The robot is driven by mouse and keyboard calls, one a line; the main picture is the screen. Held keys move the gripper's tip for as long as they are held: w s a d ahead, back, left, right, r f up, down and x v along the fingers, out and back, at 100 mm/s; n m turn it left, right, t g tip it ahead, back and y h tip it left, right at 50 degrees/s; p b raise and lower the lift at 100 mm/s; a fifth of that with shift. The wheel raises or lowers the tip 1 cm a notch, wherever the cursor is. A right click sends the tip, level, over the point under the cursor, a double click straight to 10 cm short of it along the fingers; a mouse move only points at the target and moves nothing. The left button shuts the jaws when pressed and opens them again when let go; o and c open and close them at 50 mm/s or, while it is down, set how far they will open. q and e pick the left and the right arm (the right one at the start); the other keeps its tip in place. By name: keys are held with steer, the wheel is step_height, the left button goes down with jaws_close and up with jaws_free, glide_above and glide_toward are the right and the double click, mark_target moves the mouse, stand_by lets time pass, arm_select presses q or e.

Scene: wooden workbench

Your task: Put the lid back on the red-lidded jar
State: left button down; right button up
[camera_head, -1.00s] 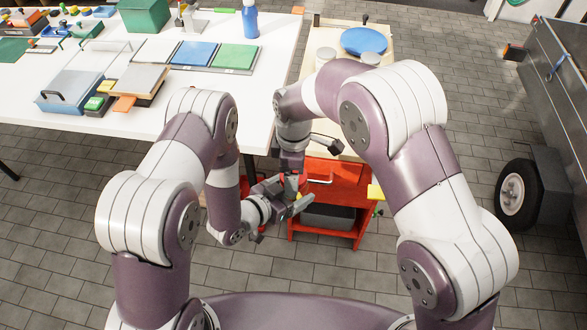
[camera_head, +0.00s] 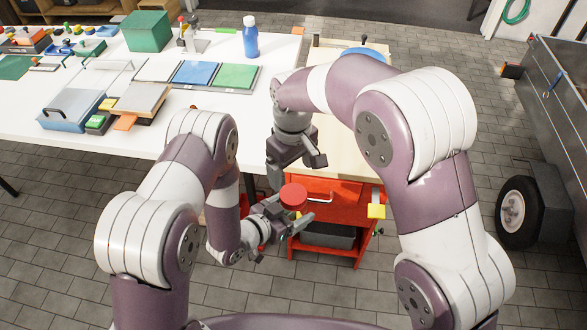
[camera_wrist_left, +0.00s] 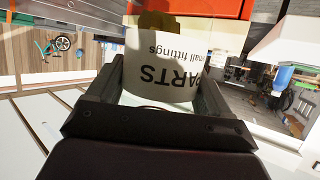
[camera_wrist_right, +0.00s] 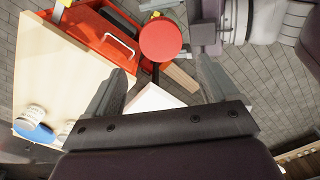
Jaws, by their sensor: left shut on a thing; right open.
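My left gripper (camera_head: 283,218) is shut on the jar (camera_wrist_left: 165,65), whose white label reads "PARTS small fittings" upside down in the left wrist view. The round red lid (camera_head: 293,196) shows from above at the left gripper's fingers, where the jar is held. It looks flat on top of the jar; how tightly it sits cannot be told. The lid also shows in the right wrist view (camera_wrist_right: 161,40), ahead of the right fingertips and clear of them. My right gripper (camera_head: 294,172) is open and empty just above the lid. The jar's body is hidden in the head view.
A red tool cart (camera_head: 335,205) with a pale wooden top (camera_head: 340,165) stands behind the grippers. A white workbench (camera_head: 150,70) with trays, boxes and a blue bottle (camera_head: 250,36) lies at the left. A grey metal trailer (camera_head: 560,85) stands at the right.

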mark_target(293, 194)
steer(key=m, duration=0.6)
steer(key=shift+s+d+r, duration=0.15)
steer(key=shift+s+r, duration=0.05)
steer(key=shift+r, duration=0.2)
steer(key=m, duration=0.4)
steer(key=shift+s, duration=0.1)
steer(key=shift+s+f, duration=0.1)
steer(key=shift+f, duration=3.95)
